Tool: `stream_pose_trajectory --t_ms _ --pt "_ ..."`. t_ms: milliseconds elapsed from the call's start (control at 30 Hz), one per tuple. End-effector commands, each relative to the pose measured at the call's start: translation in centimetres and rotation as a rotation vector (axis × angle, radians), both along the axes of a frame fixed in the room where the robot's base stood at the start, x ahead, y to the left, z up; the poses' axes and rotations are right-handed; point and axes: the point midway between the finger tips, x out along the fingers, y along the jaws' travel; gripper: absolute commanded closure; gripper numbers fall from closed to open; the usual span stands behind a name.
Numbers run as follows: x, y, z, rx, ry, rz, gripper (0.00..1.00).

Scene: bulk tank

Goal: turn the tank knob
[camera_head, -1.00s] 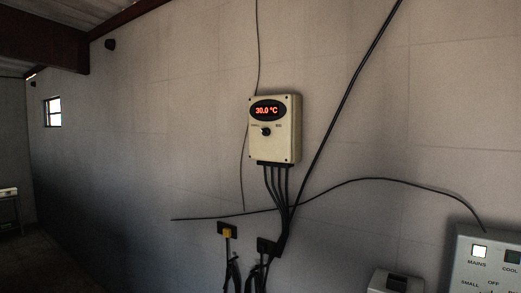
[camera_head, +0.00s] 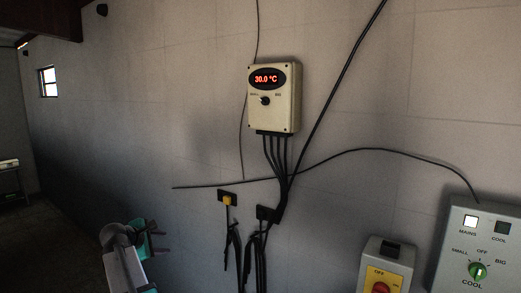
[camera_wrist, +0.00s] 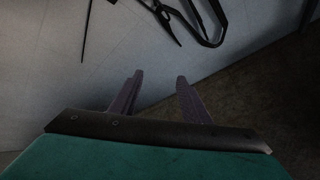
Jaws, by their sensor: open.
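Several knobs show in the head view, and I cannot tell which one is the tank knob. A small black knob (camera_head: 265,101) is on the cream wall box (camera_head: 286,105) below a red 30.0 °C display. A green knob (camera_head: 478,271) marked SMALL, OFF, BIG and COOL is on the grey panel (camera_head: 446,240) at the lower right. My gripper (camera_head: 160,238) is at the lower left, well away from the knobs, its fingers apart. In the wrist view my gripper (camera_wrist: 159,76) is open with nothing between the fingers; no knob shows there.
A yellow and grey box (camera_head: 386,270) with a red knob (camera_head: 381,287) is left of the grey panel.

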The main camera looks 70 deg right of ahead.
Motion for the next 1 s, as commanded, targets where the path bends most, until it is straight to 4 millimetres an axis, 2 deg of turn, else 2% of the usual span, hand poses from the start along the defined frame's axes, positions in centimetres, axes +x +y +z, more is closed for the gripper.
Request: stream_pose_trajectory --t_ms 33,200,500,800,900,1000 --pt "-0.6 -1.3 2.6 -0.032 0.004 -0.004 0.57" --pt "-3.3 -5.0 10.3 -0.138 0.047 -0.013 0.57" --pt "-9.7 -9.7 24.3 -0.315 0.144 -0.060 0.57" --pt "-18.0 -11.9 38.3 -0.476 0.269 -0.141 0.57" --pt "-20.8 -12.1 42.4 -0.518 0.313 -0.172 0.57" --pt "-23.0 -11.9 45.6 -0.551 0.349 -0.197 0.57"
